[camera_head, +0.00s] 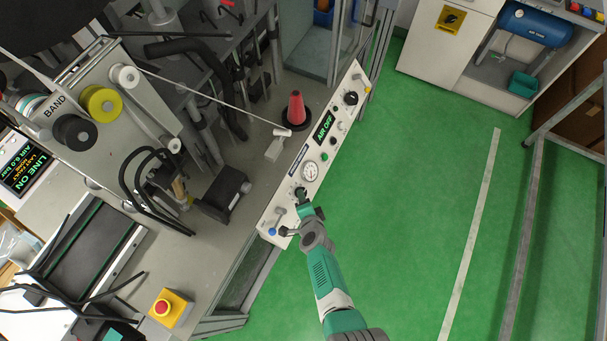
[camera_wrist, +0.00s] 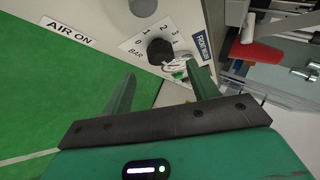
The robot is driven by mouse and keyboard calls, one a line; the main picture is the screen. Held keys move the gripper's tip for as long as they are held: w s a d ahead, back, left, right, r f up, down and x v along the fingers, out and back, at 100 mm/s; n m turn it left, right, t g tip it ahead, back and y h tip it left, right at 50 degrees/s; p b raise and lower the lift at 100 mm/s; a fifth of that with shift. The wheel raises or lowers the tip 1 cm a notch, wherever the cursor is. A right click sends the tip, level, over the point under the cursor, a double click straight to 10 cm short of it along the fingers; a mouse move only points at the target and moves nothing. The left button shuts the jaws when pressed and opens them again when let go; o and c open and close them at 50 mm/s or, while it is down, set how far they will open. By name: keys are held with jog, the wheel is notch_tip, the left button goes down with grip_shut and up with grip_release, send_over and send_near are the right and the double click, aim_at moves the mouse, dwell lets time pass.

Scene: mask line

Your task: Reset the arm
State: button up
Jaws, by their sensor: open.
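My arm reaches up from the bottom of the head view to the white control panel (camera_head: 285,189). My gripper (camera_head: 302,207) is at the panel's lower part, below the round gauge (camera_head: 310,171). In the wrist view my gripper (camera_wrist: 163,72) has its two green fingers apart, with nothing held between them. Part of the gauge shows beside the right fingertip.
A display reading AIR OFF (camera_head: 324,127) and a black rotary knob (camera_head: 351,98) are higher on the panel. A red cone (camera_head: 296,107) stands behind the panel. A red emergency button (camera_head: 162,307) is at lower left. Green floor (camera_head: 420,170) right of the panel is clear.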

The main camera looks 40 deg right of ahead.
jog(key=p+v, duration=0.1)
jog(key=v, duration=0.1)
jog(key=shift+s+a+r, duration=0.1)
jog(key=shift+s+r, duration=0.05)
jog(key=shift+s, duration=0.05)
dwell(0.4)
